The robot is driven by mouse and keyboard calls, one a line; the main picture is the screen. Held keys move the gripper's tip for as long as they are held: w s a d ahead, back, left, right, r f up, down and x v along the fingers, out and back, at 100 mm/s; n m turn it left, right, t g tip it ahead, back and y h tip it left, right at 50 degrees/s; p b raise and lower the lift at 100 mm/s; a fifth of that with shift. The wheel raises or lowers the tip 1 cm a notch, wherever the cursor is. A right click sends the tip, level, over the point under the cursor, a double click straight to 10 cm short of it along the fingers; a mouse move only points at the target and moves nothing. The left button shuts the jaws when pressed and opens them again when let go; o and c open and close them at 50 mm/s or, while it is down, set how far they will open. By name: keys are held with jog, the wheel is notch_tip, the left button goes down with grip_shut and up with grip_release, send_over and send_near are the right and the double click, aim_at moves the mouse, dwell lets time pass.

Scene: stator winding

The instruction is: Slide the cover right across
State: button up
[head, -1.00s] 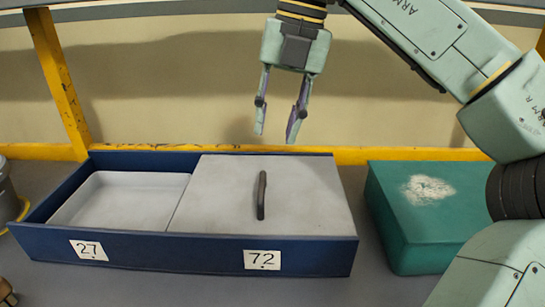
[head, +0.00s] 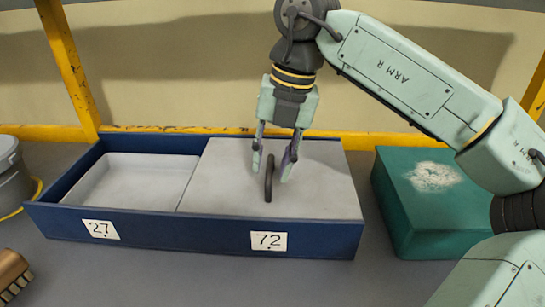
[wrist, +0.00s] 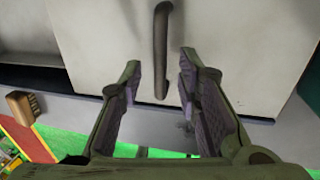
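The grey cover (head: 318,190) lies over the right part of the blue box (head: 190,236), above the label 72. Its dark bar handle (head: 269,178) stands up from the middle of the cover. The left part, above the label 27, is uncovered and shows a pale tray (head: 130,181). My gripper (head: 273,176) is open and points down at the handle, one finger on each side of it in the head view. In the wrist view the handle (wrist: 161,50) appears just beyond and between the open fingertips (wrist: 158,65). I cannot tell whether a finger touches it.
A green block (head: 430,200) with a pale worn patch stands right of the box. A grey bucket (head: 12,170) stands at the left edge, and a brown brush (head: 12,272) lies at the front left. A yellow rail runs behind the box.

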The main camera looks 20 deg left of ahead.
grip_shut()
dwell(0.8)
